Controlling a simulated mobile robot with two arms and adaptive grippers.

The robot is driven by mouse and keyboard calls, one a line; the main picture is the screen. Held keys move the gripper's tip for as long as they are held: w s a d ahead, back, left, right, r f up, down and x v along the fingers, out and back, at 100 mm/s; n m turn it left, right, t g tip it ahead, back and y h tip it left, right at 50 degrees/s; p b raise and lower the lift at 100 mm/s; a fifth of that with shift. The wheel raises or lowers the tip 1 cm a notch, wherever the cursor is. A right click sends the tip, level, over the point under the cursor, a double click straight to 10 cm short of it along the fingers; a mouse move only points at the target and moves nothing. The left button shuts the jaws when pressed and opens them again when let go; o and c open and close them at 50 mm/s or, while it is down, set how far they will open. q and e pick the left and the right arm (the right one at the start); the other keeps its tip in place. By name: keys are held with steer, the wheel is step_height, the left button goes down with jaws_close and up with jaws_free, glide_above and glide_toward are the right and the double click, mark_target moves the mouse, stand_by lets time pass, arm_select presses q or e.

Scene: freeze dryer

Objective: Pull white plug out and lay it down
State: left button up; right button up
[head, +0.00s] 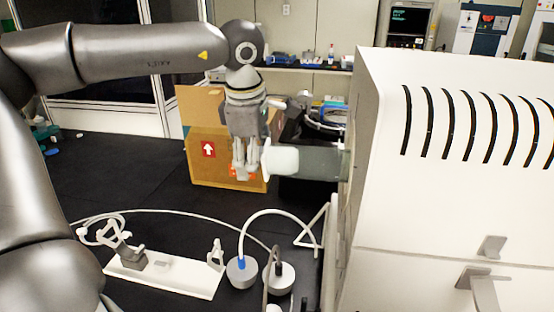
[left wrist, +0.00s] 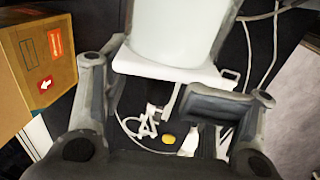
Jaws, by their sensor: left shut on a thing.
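The white plug (head: 281,160) is a pale rounded piece at the left end of a grey cylinder (head: 315,162) that sticks out level from the side of the white freeze dryer (head: 375,150). In the left wrist view the plug (left wrist: 172,35) is a pale, milky cylinder with a flat white flange between my fingers. My left gripper (head: 245,170) points down at the plug's outer end and is shut on it. The wrist view also shows this gripper (left wrist: 170,100). I cannot tell how deep the plug sits. My right gripper is not in view.
A white tray (head: 190,281) with small fittings lies on the dark floor or surface below. Two grey round pieces with cables (head: 242,272) stand beside it. A cardboard box (head: 205,140) stands behind my gripper. The dark area at the left is mostly clear.

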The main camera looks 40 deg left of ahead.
arm_select(q)
steer(key=shift+s+f, duration=0.25)
steer(key=shift+f, duration=0.2)
steer(key=shift+s+a, duration=0.15)
steer(key=shift+a, duration=0.2)
jaws_close()
steer(key=shift+a, duration=0.15)
steer(key=s+a+b, duration=0.7)
steer(key=s, duration=0.3)
steer(key=shift+s+r+b, duration=0.25)
steer(key=shift+r+b, duration=0.05)
steer(key=shift+b, duration=0.1)
